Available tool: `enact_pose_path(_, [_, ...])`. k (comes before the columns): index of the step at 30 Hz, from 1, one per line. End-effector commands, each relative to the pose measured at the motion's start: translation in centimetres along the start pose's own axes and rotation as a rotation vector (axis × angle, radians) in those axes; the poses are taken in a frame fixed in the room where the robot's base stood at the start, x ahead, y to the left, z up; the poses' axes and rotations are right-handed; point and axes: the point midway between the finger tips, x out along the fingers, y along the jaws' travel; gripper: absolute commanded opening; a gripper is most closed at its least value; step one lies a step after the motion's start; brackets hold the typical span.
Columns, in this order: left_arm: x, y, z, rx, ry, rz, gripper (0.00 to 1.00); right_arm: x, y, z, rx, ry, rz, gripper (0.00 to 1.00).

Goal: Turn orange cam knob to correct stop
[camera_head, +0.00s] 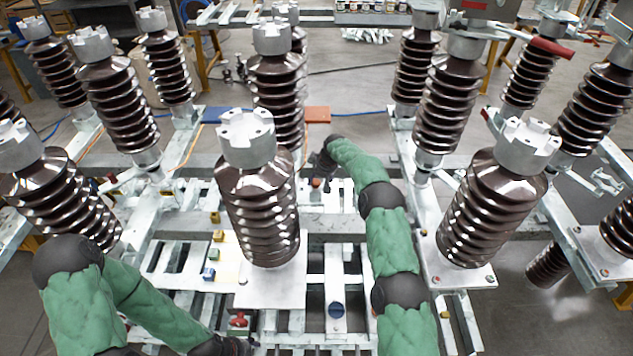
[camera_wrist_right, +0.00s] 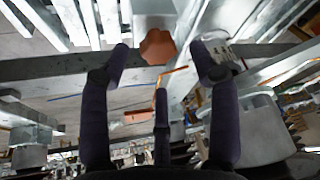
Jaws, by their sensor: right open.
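The orange cam knob (camera_wrist_right: 157,47) shows at the top of the right wrist view as a lobed orange piece near a grey beam. In the head view a small orange knob (camera_head: 316,183) shows just below my right gripper (camera_head: 321,168), behind the central insulator. My right gripper (camera_wrist_right: 160,55) is open. Its two side fingers stand left and right of the knob in the wrist view, with a visible gap on each side. A third finger shows lower in the middle. My left arm ends at the bottom edge of the head view; its gripper's (camera_head: 228,346) fingers are not clear.
A tall brown ribbed insulator (camera_head: 258,205) stands left of my right arm, and another insulator (camera_head: 492,205) stands to its right. A red knob (camera_head: 238,319), a blue round knob (camera_head: 336,310) and several small coloured blocks (camera_head: 213,254) sit on the pale frame.

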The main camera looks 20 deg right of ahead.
Motion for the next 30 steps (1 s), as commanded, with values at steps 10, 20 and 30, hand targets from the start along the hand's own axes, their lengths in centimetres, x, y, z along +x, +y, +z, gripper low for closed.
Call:
enact_pose_path(10, [0.5, -0.2, 0.0, 0.0, 0.0, 0.0, 0.61, 2.7, 0.0, 0.1, 0.001, -0.001, 0.0, 0.62])
enact_pose_path(20, [0.5, -0.2, 0.0, 0.0, 0.0, 0.0, 0.61, 2.8, 0.0, 0.0, 0.001, 0.0, 0.0, 0.62])
enact_pose_path(30, [0.6, -0.2, 0.0, 0.0, 0.0, 0.0, 0.61, 2.8, -0.1, -0.1, 0.001, 0.002, 0.0, 0.08])
